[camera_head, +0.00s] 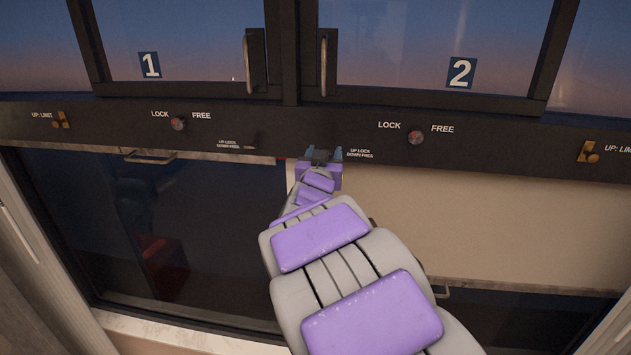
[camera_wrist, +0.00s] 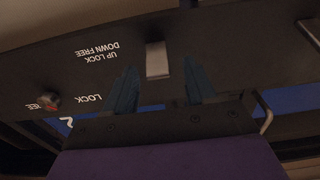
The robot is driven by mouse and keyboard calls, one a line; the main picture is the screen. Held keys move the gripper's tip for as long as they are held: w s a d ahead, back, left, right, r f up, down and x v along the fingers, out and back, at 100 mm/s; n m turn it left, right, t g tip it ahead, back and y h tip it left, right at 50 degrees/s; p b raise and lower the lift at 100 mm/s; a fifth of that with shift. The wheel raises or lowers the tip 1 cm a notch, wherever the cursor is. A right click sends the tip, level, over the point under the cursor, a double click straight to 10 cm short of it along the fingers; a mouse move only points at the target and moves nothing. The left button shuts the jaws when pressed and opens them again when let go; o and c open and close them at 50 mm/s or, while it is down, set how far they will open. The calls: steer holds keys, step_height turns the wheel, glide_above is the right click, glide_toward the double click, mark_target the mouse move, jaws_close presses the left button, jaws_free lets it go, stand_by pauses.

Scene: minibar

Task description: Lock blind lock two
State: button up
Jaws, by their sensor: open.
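My gripper (camera_head: 322,154) is at the dark rail, just left of the "UP LOCK DOWN FREE" label (camera_head: 360,153) beneath window 2. In the wrist view, which is upside down, its two blue fingers (camera_wrist: 160,66) are open. A flat silver lever (camera_wrist: 157,58) lies between the fingertips, with gaps on both sides. The label (camera_wrist: 98,52) is beside it. In the head view my gripper hides the lever. The beige blind (camera_head: 530,225) covers the opening below the rail on the right.
A brass latch (camera_head: 588,152) is at far right. Window handles (camera_head: 326,62) stick out above my gripper.

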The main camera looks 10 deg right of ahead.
steer(key=p+v, duration=0.1)
steer(key=v, duration=1.4)
steer(key=shift+a, duration=0.2)
steer(key=shift+w+f, duration=0.1)
steer(key=shift+f, duration=0.05)
steer(key=s+a+f+n+g+y+b, duration=0.1)
steer(key=s+f+g+y+b, duration=0.25)
steer(key=f, duration=0.65)
steer(key=s+a+f+n+g+y+b, duration=0.1)
steer(key=s+f+g+b, duration=0.25)
steer(key=f+b, duration=0.4)
steer(key=s+a+f+n+g+y+b, duration=0.1)
steer(key=s+f+g+y+b, duration=0.2)
steer(key=f, duration=0.9)
steer(key=s+d+f+g+b, duration=0.3)
steer(key=s+f+b, duration=0.1)
steer(key=s, duration=0.5)
steer(key=s+d+f+g+h+b, duration=0.1)
steer(key=s+d+f+g+b, duration=0.1)
steer(key=s+f, duration=0.4)
steer(key=s+d+f+g+h+b, duration=0.1)
steer(key=s+d+f+g+b, duration=0.2)
steer(key=s, duration=0.9)
step_height(320, 180, down, 3)
steer(key=g+b, duration=0.1)
steer(key=b, duration=0.3)
steer(key=shift+d+n, duration=0.3)
steer(key=shift+d, duration=0.05)
